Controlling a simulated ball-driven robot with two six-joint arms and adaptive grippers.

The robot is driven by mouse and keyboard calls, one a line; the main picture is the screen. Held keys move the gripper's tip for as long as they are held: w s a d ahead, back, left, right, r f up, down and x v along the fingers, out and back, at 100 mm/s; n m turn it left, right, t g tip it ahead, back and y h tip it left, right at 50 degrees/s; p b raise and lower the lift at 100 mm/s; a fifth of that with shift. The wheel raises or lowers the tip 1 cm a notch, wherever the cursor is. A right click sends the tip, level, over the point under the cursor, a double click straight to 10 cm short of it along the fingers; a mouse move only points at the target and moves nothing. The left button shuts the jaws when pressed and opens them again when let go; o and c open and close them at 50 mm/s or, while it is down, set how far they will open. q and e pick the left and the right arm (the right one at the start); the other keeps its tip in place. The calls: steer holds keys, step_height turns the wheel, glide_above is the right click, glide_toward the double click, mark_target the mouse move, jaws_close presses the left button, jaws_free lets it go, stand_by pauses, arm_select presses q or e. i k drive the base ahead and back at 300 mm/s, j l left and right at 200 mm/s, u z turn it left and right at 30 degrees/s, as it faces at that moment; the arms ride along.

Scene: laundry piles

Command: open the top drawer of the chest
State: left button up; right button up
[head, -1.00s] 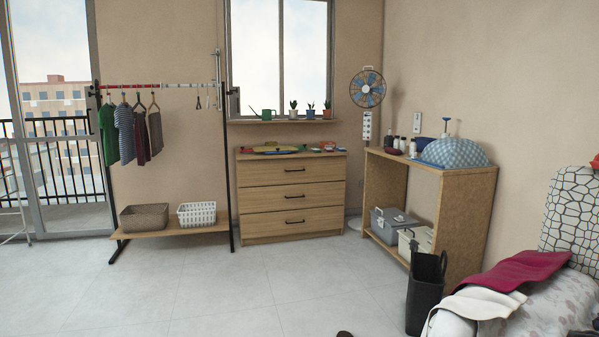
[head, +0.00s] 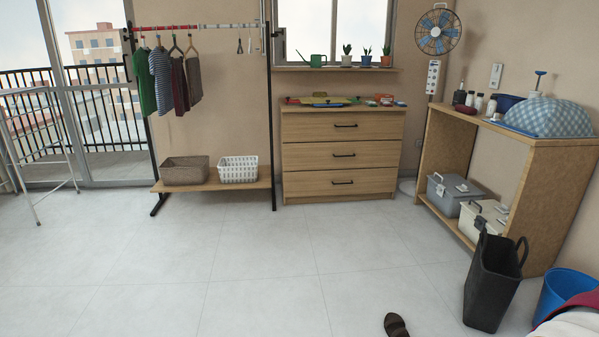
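The wooden chest (head: 300,157) stands against the back wall under the window, near the middle of the head view. Several small coloured items lie on the chest top. Neither of my grippers shows in the head view. The chest is some way off across the floor.
Open tiled floor (head: 250,255) lies before the chest. A clothes rack (head: 272,150) with two baskets stands left of it. A wooden shelf (head: 522,190), black bin (head: 490,285) and blue bucket (head: 565,288) stand right. A dark shoe-like item (head: 396,325) lies in the foreground.

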mark_target(339, 121)
steer(key=i, duration=2.55)
